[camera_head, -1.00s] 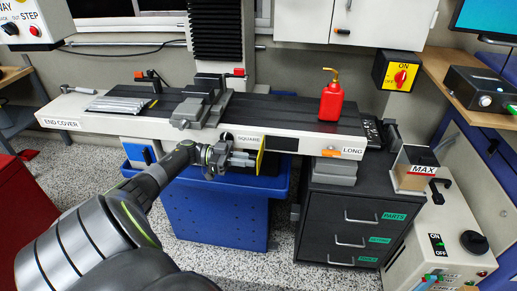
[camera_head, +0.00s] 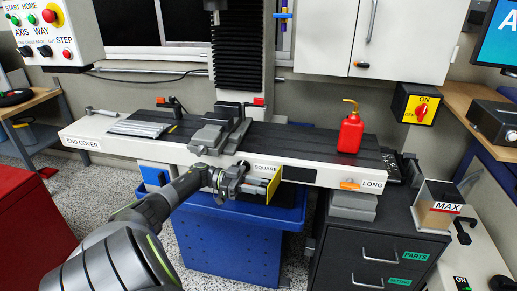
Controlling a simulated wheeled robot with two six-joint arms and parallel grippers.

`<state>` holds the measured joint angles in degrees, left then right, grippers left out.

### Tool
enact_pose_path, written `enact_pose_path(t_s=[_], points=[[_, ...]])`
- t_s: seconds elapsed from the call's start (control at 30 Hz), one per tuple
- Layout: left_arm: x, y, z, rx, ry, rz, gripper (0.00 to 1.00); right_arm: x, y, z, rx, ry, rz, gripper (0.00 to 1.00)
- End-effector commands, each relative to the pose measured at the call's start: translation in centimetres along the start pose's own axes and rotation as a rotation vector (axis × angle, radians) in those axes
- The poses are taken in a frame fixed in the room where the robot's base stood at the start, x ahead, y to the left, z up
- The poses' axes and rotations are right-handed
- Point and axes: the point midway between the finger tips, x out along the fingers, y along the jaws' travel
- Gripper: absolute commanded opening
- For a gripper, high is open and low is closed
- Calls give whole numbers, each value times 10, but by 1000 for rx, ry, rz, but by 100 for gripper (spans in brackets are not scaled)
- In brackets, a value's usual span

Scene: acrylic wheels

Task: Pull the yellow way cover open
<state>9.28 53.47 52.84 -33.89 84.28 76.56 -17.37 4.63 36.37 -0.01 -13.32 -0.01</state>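The yellow way cover (camera_head: 273,186) is a thin upright plate under the front edge of the machine table, just right of the middle of the head view. It stands angled out from the front face, below the SQUARE label. My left gripper (camera_head: 257,186) is at the left side of this plate, with its fingers pointing right toward it. The fingers are small and overlap the plate in the picture, so I cannot tell whether they touch or grip it. My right gripper is out of view.
The long machine table (camera_head: 110,148) runs above my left arm. A red bottle (camera_head: 350,134) stands on it at right. A blue bin (camera_head: 230,240) is below the cover. A dark drawer cabinet (camera_head: 370,250) stands to the right, and a red box (camera_head: 40,215) at left.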

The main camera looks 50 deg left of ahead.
Motion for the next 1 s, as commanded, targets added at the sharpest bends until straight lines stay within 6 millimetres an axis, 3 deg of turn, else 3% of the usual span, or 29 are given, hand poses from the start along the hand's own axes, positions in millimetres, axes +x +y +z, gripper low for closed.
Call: enact_pose_path(t_s=[0.33,0.47,1.0], points=[[0,2,2,-2,1,6,35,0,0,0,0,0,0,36],[-9,2,3,-3,-1,7,35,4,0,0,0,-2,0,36],[-123,-1,6,0,-1,1,35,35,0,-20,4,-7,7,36]])
